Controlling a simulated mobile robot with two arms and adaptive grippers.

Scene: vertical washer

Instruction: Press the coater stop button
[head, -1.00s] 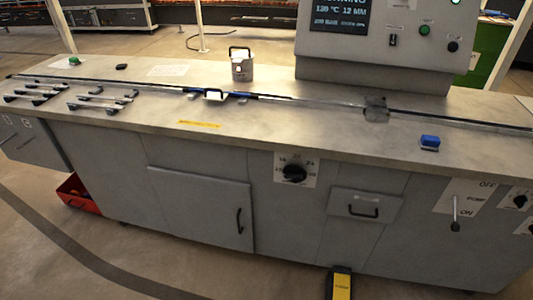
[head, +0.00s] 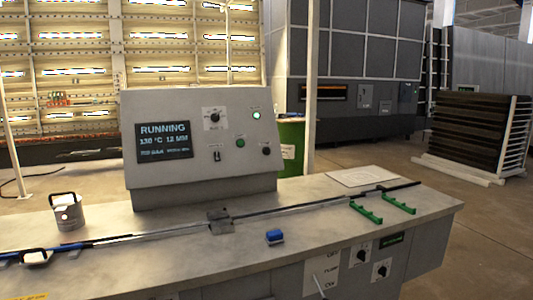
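A grey control console (head: 205,185) stands at the back of the long workbench. Its screen (head: 164,142) reads RUNNING, with 130 °C and 12 MM below. To the right of the screen are a black rotary knob (head: 215,117), a small toggle switch (head: 217,156), a green button (head: 240,143), a dark round button (head: 266,151) and a lit whitish-green lamp (head: 256,115). The labels beside them are too small to read, so I cannot tell which one is the coater stop button. Neither of my grippers is in view.
A pump lever (head: 319,285) sits on the front. A green drum (head: 290,146) stands behind.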

